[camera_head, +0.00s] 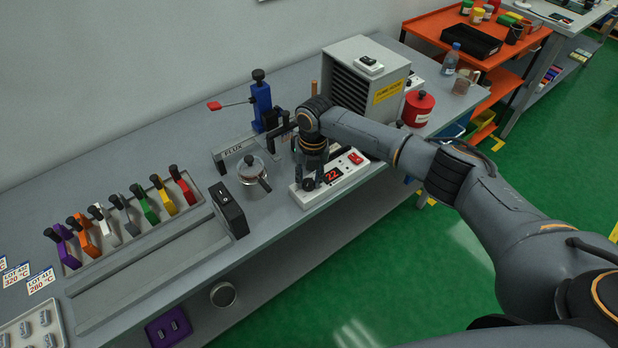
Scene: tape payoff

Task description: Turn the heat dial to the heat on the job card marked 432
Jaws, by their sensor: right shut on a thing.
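The heat station (342,177) is a white box on the bench with a red display that seems to read 22 and a red switch. Its dark heat dial (308,185) shows just below my right gripper (314,176). The gripper points down from above and is shut on the dial, hiding most of it. One card (16,274) seems to read LOT 432, 320 °C. The card beside it (41,281) reads 280 °C, with its lot number hard to read. Another is cut off by the picture edge. My left gripper is not in view.
A flux jar (253,178) stands left of the station, near a black block (229,209). A rack of several coloured-handled tools (130,222) is further left. A grey vented box (364,78) and a red can (418,108) stand behind and to the right.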

